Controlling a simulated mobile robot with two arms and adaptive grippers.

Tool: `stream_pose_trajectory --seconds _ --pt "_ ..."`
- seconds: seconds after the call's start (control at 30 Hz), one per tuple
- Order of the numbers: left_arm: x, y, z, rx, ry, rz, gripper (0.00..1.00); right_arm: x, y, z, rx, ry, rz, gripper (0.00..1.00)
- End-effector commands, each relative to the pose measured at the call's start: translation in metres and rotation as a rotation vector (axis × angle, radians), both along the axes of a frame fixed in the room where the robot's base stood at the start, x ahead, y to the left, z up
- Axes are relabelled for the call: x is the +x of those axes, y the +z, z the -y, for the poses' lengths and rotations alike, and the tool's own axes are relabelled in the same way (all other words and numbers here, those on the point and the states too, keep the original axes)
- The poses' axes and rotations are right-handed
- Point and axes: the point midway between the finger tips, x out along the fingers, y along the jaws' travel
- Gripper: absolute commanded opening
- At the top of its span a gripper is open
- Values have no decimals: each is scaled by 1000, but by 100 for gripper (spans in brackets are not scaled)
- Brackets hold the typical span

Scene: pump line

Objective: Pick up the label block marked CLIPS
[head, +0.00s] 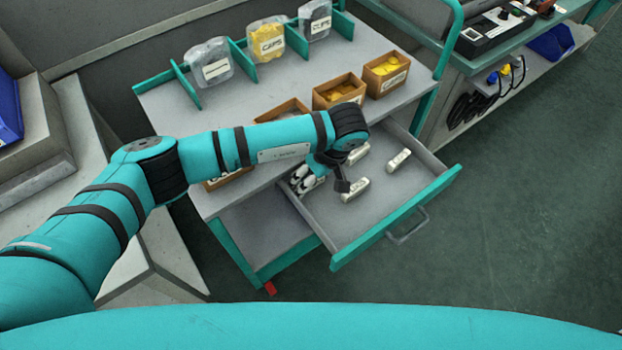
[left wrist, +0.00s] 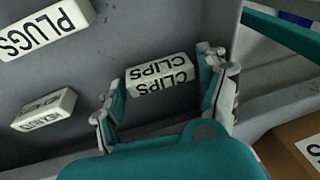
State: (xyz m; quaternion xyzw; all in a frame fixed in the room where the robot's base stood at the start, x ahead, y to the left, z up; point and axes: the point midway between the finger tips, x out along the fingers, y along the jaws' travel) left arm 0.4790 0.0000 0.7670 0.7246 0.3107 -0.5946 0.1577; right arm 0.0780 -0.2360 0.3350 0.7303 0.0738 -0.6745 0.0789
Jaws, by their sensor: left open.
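The CLIPS label block (left wrist: 160,75) is a pale block with black lettering, upside down in the left wrist view. It lies on the grey drawer floor. My left gripper (left wrist: 162,88) is open, with one finger at each end of the block and small gaps showing. In the head view my left gripper (head: 306,181) is low inside the open drawer (head: 402,190), partly behind my arm. I cannot make out the CLIPS block there. My right gripper is in neither view.
A PLUGS block (left wrist: 45,28) and another block (left wrist: 44,110), its label hard to read, lie left of CLIPS in the wrist view. The drawer wall (left wrist: 270,85) is close on the right. Cardboard bins (head: 386,73) stand on the cart above.

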Motion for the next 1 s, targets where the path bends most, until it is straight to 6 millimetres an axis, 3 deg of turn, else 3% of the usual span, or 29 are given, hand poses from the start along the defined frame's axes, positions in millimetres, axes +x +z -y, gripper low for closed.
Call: stream_pose_trajectory --seconds 0.17,0.43,0.77,1.0 --pt "0 0 0 -1 0 1 76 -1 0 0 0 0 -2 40" --pt "0 0 0 -1 0 1 45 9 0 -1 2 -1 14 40" --pt "2 4 0 0 2 2 45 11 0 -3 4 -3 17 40" --pt "8 35 -1 -2 12 4 45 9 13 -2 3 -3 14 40"
